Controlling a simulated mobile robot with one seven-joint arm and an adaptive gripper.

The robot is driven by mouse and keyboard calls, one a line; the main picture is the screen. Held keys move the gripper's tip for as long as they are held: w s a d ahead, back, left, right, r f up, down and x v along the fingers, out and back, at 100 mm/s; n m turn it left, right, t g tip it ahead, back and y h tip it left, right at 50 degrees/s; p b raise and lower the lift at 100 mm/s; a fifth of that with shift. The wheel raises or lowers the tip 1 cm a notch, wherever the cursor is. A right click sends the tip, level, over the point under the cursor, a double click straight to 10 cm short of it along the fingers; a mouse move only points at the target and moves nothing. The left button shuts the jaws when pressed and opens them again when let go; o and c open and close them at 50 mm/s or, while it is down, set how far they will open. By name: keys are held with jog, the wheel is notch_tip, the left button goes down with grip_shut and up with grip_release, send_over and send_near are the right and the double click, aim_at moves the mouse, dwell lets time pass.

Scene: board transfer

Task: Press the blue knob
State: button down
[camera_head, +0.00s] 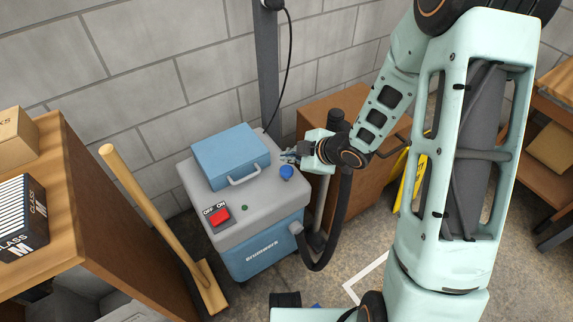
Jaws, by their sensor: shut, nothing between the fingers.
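The blue knob (286,172) stands on the grey top of a machine (262,207), near its right corner. My gripper (284,155) is shut and empty, just behind the knob in this view. It reaches in from the right, with its fingers pointing left. I cannot tell whether the fingertips touch the knob or hang above the machine top.
A blue lidded box (230,152) with a handle sits on the machine, left of my gripper. A red switch (219,216) is at the front. A black hose (343,215) curves at the right. A wooden-handled tool (150,205) leans at the left. A grey post (266,70) rises behind.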

jog(key=shift+r+p, duration=0.95)
jog(key=shift+r, duration=0.5)
